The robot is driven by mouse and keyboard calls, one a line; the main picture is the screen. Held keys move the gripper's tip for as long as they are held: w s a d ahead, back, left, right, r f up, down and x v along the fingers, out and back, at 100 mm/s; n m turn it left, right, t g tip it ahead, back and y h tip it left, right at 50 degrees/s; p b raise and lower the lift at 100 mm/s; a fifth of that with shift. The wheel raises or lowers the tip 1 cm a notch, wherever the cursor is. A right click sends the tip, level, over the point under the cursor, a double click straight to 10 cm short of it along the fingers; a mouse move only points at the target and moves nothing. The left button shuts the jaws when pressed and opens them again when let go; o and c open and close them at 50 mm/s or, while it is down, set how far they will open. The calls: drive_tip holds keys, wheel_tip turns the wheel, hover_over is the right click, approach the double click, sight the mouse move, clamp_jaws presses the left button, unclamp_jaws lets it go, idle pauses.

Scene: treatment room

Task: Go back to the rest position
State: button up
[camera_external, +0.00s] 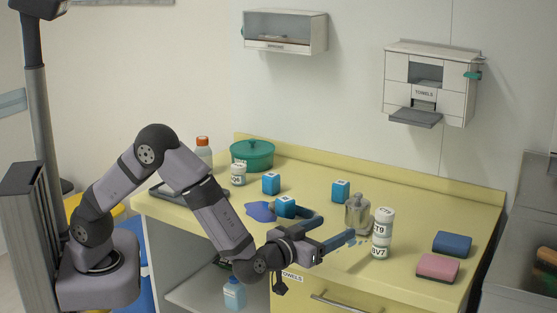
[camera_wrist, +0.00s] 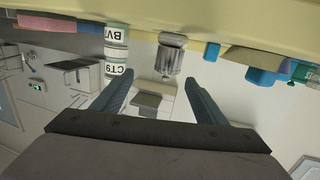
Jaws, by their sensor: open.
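My gripper (camera_external: 331,228) is open and empty, stretched out over the front part of the yellow worktop (camera_external: 420,203). In the wrist view, which is upside down, its two blue fingers (camera_wrist: 160,92) stand wide apart with nothing between their tips. The arm is bent, with the elbow high and the wrist low near the counter's front edge. A clear glass jar (camera_external: 357,216) stands just beyond the fingers; it also shows in the wrist view (camera_wrist: 169,57). Right of it, two white labelled vials (camera_external: 381,248) are stacked, apart from the fingers.
Blue cubes (camera_external: 340,190) stand on the worktop, one close behind my gripper. A blue sponge (camera_external: 452,243) and pink sponge (camera_external: 437,267) lie at right. A green pot (camera_external: 252,154), another vial (camera_external: 238,175) and an orange-capped bottle (camera_external: 203,150) stand at back left. A towel dispenser (camera_external: 431,82) hangs above.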

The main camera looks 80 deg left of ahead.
drive_tip(key=h, duration=0.1)
drive_tip(key=w+r+m+h+p, duration=0.1)
drive_tip(key=h, duration=0.1)
drive_tip(key=shift+w+d, duration=0.2)
drive_tip(key=shift+d, duration=0.15)
drive_tip(key=shift+d+m+g+h+p, duration=0.35)
drive_tip(key=shift+m+h+p, duration=0.35)
drive_tip(key=shift+h, duration=0.5)
drive_tip(key=s+a+f+m+g+h+p, duration=0.1)
drive_tip(key=s+g, duration=0.3)
drive_tip(key=s, duration=0.7)
drive_tip(key=s+a+f+m+g+h+p, duration=0.1)
drive_tip(key=s+a+m+g+p, duration=0.1)
drive_tip(key=s, duration=1)
drive_tip(key=s+a+f+m+g+h+p, duration=0.1)
drive_tip(key=s+a+g+p, duration=0.3)
drive_tip(key=s+g, duration=0.4)
drive_tip(key=s+a+h, duration=0.1)
drive_tip(key=s, duration=0.2)
drive_tip(key=shift+s+a, duration=0.15)
drive_tip(key=shift+s, duration=0.15)
